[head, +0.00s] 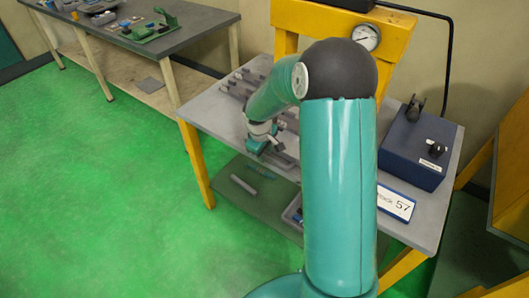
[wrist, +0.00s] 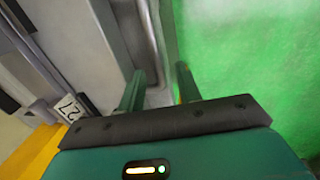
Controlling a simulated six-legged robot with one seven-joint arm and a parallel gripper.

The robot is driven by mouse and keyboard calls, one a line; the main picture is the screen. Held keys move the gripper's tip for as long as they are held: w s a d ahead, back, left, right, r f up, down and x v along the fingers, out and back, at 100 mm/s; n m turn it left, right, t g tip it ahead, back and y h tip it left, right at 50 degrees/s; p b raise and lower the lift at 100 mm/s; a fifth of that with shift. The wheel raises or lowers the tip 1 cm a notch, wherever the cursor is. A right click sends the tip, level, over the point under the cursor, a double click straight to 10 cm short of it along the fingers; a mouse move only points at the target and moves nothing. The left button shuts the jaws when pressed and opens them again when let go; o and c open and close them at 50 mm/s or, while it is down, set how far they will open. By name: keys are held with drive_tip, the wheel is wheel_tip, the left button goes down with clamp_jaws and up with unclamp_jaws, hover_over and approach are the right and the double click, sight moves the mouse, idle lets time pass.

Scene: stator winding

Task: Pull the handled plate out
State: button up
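My gripper (head: 258,148) is at the front edge of the grey workbench (head: 215,105), pointing down, in the head view. A grey metal piece (head: 280,160), possibly the handled plate, lies beside it at the bench edge; my arm hides part of it. In the wrist view, my gripper's two green fingers (wrist: 161,88) stand apart. A narrow grey metal part (wrist: 158,98) shows between them, and a long grey plate-like surface (wrist: 115,40) runs away from the left finger. I cannot make out a handle clearly, and contact with the fingers is not clear.
A lower shelf (head: 235,200) is below. Open green floor (head: 100,190) lies to the left.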

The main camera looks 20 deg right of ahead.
wheel_tip(320, 180, up, 14)
drive_tip(key=s+a, duration=0.1)
drive_tip(key=a, duration=0.1)
drive_tip(key=shift+s+f, duration=0.2)
idle(0.3)
drive_tip(key=s+a+r+m+t, duration=0.25)
drive_tip(key=s+a+r, duration=0.25)
drive_tip(key=s+r, duration=0.55)
drive_tip(key=s+a+r+m+t+y, duration=0.1)
drive_tip(key=s+a+m, duration=0.1)
drive_tip(key=s, duration=0.5)
drive_tip(key=s+a+r+m+t, duration=0.1)
drive_tip(key=s+a, duration=0.1)
drive_tip(key=s, duration=0.6)
drive_tip(key=shift+a+m+y, duration=0.2)
drive_tip(key=shift+m+y, duration=0.15)
drive_tip(key=shift+y, duration=0.05)
